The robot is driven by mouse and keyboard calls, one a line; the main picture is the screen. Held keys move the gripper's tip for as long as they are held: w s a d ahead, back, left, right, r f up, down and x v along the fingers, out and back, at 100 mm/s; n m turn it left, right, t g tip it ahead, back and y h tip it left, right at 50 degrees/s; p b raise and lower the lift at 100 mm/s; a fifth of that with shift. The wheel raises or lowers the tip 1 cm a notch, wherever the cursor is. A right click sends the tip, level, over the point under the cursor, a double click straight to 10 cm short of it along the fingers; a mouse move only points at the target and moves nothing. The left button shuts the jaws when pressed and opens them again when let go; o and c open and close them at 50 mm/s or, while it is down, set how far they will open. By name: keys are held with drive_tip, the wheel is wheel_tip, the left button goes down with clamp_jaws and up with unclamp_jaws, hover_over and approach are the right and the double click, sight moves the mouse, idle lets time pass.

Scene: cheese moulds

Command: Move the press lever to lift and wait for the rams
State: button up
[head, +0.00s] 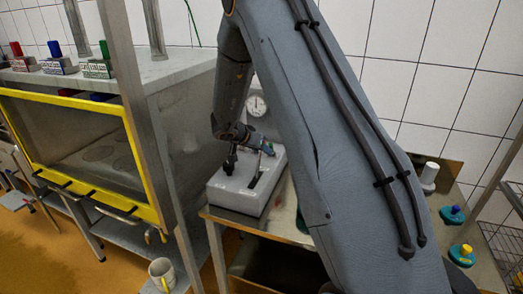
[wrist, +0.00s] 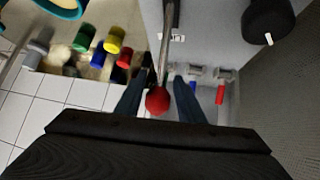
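The press lever (wrist: 168,45) is a thin metal rod with a red ball knob (wrist: 158,100) in the wrist view. My gripper (wrist: 158,106) has its two dark fingers apart, one on each side of the knob, with a gap visible on both sides. In the head view my gripper (head: 231,163) is over a pale grey control box (head: 225,194), and the lever's knob cannot be made out there. The yellow-framed press front (head: 158,215) is at the left; its inside is dim and the rams cannot be clearly told.
A round gauge (head: 257,104) stands behind the box. Blocks with red, blue and green knobs (head: 98,68) sit on top of the press. A black knob (wrist: 268,20) is near the lever.

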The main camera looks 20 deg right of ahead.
drive_tip(key=b+v, duration=0.2)
drive_tip(key=v, duration=0.5)
drive_tip(key=shift+a+r, duration=0.25)
drive_tip(key=shift+s, duration=0.1)
